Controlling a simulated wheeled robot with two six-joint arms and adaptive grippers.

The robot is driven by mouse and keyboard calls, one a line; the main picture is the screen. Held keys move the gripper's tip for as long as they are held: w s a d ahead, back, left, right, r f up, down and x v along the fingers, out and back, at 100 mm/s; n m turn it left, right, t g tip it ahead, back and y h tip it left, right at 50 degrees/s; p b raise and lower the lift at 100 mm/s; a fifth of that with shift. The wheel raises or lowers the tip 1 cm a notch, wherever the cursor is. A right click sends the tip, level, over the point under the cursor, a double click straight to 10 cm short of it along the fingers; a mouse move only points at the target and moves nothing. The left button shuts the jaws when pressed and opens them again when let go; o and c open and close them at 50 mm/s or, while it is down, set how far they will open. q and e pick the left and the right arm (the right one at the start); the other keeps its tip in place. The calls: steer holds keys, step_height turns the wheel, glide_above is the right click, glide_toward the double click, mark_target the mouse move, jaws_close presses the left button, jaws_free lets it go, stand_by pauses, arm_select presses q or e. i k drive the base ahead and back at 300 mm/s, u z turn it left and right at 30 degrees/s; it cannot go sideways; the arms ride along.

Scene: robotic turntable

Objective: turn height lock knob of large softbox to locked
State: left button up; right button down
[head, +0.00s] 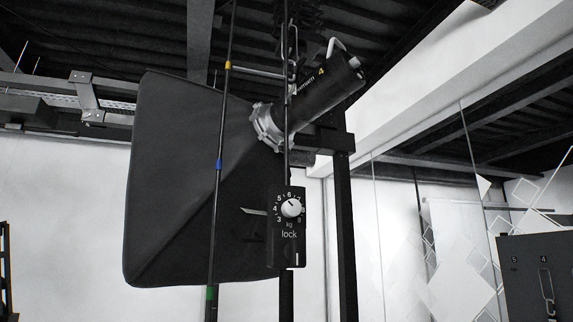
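The large softbox (175,185) is a dark, tapered fabric box hanging at centre left. It joins a black cylindrical lamp head (325,95) through a silver ring (268,127). Below the lamp, a black lock box (288,250) hangs on a vertical rod. On its face is the round white height lock knob (292,208), ringed by a number scale marked "kg", with the word "lock" beneath. A dark line on the knob points to the upper left. Neither of my grippers shows in the head view.
A thin dark pole (217,190) with yellow, blue and green bands stands just left of the lock box. A thick dark post (344,220) rises behind it on the right. A dark numbered panel (535,265) is at the lower right. Beams run overhead.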

mark_target(292, 252)
steer(key=z, duration=0.5)
steer(key=k, duration=1.2)
steer(key=z, duration=0.45)
steer(key=i, duration=0.8)
steer(key=z, duration=0.3)
